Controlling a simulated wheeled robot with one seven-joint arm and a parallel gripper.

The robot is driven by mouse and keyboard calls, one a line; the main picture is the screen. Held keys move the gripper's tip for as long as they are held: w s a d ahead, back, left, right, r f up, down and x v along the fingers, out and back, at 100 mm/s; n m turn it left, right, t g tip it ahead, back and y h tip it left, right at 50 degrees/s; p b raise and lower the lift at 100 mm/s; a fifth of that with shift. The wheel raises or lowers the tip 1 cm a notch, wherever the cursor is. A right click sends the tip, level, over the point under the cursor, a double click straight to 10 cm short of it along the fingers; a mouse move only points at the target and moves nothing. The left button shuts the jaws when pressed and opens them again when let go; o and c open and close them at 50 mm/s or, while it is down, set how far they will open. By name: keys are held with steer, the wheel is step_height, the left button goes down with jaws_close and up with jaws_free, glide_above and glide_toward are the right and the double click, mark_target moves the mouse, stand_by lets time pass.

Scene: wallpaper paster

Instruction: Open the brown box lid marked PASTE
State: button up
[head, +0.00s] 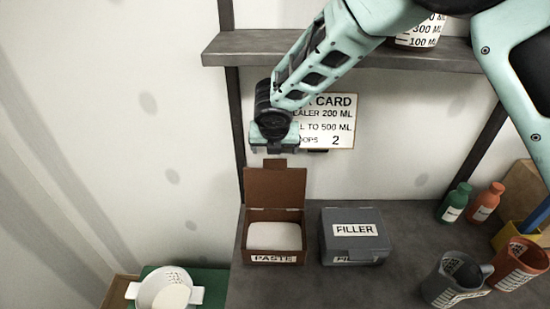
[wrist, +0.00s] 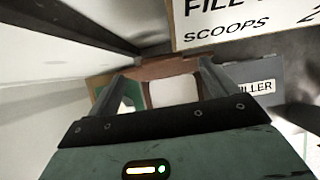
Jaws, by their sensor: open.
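The brown box marked PASTE (head: 275,259) stands on the grey bench, with white contents (head: 274,236) inside. Its brown lid (head: 275,188) stands upright at the back edge, so the box is open. A small tab shows on the lid's top edge. My gripper (head: 273,150) is above the lid, apart from it in the head view. In the wrist view my gripper (wrist: 172,82) has its two fingers spread, with the brown box (wrist: 150,72) and its white contents beyond and between them. Nothing is held.
A grey box marked FILLER (head: 352,252) stands shut just right of the brown box. A printed card (head: 335,108) hangs on the wall behind my gripper, below a shelf (head: 240,48). Bottles (head: 453,203) and grey and orange cups (head: 455,278) stand at right. A white pot (head: 163,288) is at lower left.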

steer(key=b+v, duration=0.1)
steer(key=v, duration=0.4)
steer(key=shift+s+r, duration=0.2)
steer(key=shift+r, duration=0.15)
steer(key=s+d+f+m+g+b, duration=0.1)
steer(key=s+d+m+g+b, duration=0.1)
steer(key=s+m, duration=0.7)
steer(key=s+d+f+m+g+b, duration=0.2)
steer(key=s+d+m, duration=0.5)
steer(key=s, duration=0.6)
steer(key=s+d+f+m+g+b, duration=0.1)
steer(key=s+d+m+b, duration=0.3)
steer(key=s+m, duration=0.7)
steer(key=shift+d+f+m+g+y+b, duration=0.2)
steer(key=shift+d+m+g+y+b, duration=0.1)
steer(key=shift+m+g+y, duration=0.15)
